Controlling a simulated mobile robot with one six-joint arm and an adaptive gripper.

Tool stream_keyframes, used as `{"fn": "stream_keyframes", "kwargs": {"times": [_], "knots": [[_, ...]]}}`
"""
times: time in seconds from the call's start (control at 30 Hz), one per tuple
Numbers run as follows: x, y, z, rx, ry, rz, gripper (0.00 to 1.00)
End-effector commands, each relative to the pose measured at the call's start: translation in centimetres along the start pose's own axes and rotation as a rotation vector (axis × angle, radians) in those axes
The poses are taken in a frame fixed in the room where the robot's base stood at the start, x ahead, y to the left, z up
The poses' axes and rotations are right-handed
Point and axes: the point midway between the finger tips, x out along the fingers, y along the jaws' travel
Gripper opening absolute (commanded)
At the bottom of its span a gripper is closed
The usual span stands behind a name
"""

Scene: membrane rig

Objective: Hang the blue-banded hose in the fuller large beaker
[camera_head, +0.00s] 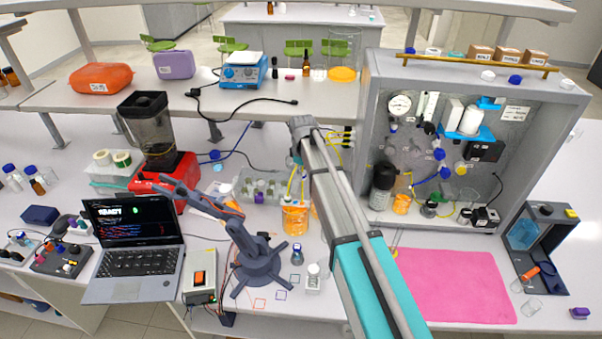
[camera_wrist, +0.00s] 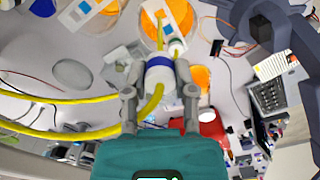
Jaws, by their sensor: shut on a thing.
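The blue-banded hose (camera_wrist: 159,76) is between the fingers of my gripper (camera_wrist: 157,68), which is shut on its white-and-blue end piece. Its yellow tubing trails to the left in the wrist view. A large beaker of orange liquid (camera_head: 295,217) stands on the bench below my gripper (camera_head: 297,160) in the head view. More orange liquid (camera_head: 315,211) shows partly behind my arm. In the wrist view, one orange-filled vessel (camera_wrist: 178,22) lies ahead of the held end, and another (camera_wrist: 201,78) is partly hidden by the right finger. I cannot tell which is fuller.
A grey rack of vials (camera_head: 262,188) stands left of the beaker. A small dark robot arm (camera_head: 258,262) and a laptop (camera_head: 134,248) are at front left. The open grey cabinet (camera_head: 372,95) stands to the right. The pink mat (camera_head: 455,286) is clear.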

Motion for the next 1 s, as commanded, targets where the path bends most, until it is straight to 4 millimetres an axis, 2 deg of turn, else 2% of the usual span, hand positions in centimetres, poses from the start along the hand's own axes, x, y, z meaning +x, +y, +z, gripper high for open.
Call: {"fn": "stream_keyframes", "kwargs": {"times": [0.37, 0.8, 1.0], "knots": [[0.1, 0.0, 0.0, -0.001, 0.0, 0.0, 0.0], [2.9, 0.0, 0.0, 0.0, 0.0, 0.0, 0.0], [3.0, 0.0, 0.0, 0.0, 0.0, 0.0, 0.0]]}}
